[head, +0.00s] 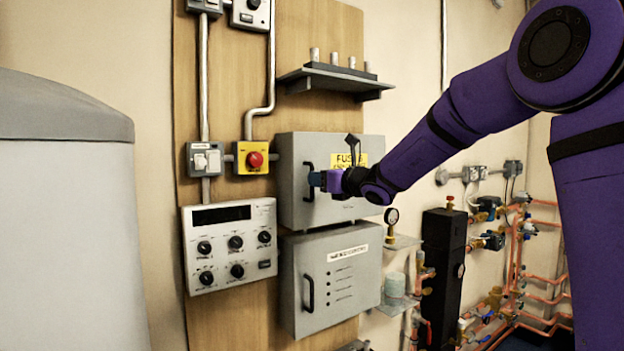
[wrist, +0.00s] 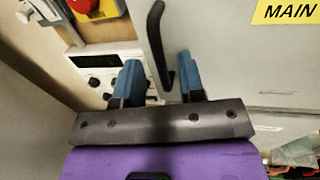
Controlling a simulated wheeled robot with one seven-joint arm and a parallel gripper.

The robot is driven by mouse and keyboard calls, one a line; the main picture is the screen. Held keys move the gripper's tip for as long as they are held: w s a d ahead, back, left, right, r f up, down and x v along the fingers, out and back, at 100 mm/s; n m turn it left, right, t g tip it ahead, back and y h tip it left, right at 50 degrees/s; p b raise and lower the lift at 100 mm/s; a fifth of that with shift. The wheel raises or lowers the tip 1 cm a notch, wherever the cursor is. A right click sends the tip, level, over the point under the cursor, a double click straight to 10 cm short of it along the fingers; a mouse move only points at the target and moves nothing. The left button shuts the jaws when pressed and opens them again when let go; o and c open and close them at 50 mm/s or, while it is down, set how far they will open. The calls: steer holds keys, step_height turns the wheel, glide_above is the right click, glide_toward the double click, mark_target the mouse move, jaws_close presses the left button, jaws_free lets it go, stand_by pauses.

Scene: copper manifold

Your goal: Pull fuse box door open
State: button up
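The fuse box (head: 292,150) is the upper grey cabinet on the wooden board, with a yellow label reading "FUSE" in the head view. Its door (wrist: 220,40) looks closed in the head view. A black bar handle (head: 308,182) is on the door's left side; it also shows in the wrist view (wrist: 156,35). My gripper (head: 316,180) is at this handle. In the wrist view my gripper (wrist: 157,75) has its two blue fingers apart, with the handle's lower part between them, closer to the right finger. I cannot tell whether they touch.
A second grey cabinet (head: 345,265) with its own handle hangs just below. A shelf (head: 335,80) juts out above. A red emergency button (head: 254,160) and a control panel (head: 230,265) are to the left. A large grey tank (head: 65,220) fills the left side.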

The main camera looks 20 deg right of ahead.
mark_target(312, 196)
steer(key=shift+x, duration=1.7)
steer(key=shift+s, duration=0.1)
jaws_close()
